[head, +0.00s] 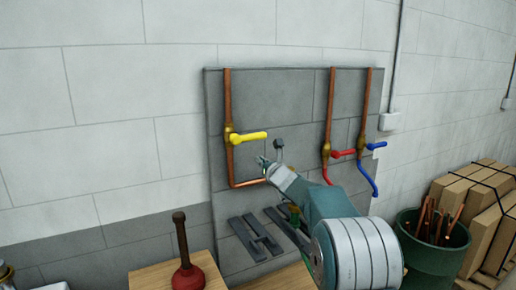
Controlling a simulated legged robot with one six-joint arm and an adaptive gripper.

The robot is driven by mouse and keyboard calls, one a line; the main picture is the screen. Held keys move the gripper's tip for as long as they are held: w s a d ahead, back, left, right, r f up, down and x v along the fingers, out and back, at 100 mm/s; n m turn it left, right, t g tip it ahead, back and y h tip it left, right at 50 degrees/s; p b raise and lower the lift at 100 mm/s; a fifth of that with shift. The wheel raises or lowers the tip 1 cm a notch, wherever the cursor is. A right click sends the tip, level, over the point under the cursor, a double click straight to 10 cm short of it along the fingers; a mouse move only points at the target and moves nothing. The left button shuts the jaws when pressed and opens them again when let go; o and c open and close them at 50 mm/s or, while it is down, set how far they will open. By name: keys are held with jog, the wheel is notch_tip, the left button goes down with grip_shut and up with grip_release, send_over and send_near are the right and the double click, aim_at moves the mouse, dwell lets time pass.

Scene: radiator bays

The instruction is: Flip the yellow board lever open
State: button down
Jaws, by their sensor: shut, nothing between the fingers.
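The yellow lever (248,137) is on a brass valve (228,134) on the left copper pipe (228,95) of the grey wall board (285,90). It points right, roughly horizontal, across the vertical pipe. My gripper (264,161) is shut and empty, just below and slightly right of the lever's free end. A small gap shows between them in the picture; I cannot tell the distance in depth. My arm covers the board's lower right part.
A red lever (343,153) and a blue lever (377,145) sit on the pipes to the right. A red plunger (187,275) stands on a wooden surface (150,278) below. A green bin (432,245) and stacked boxes (478,205) stand at the right.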

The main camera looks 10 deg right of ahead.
aim_at(249, 138)
jog(key=r, duration=0.1)
jog(key=w+r, duration=0.2)
jog(key=r, duration=0.1)
jog(key=shift+w+a, duration=0.15)
jog(key=shift+a, duration=0.15)
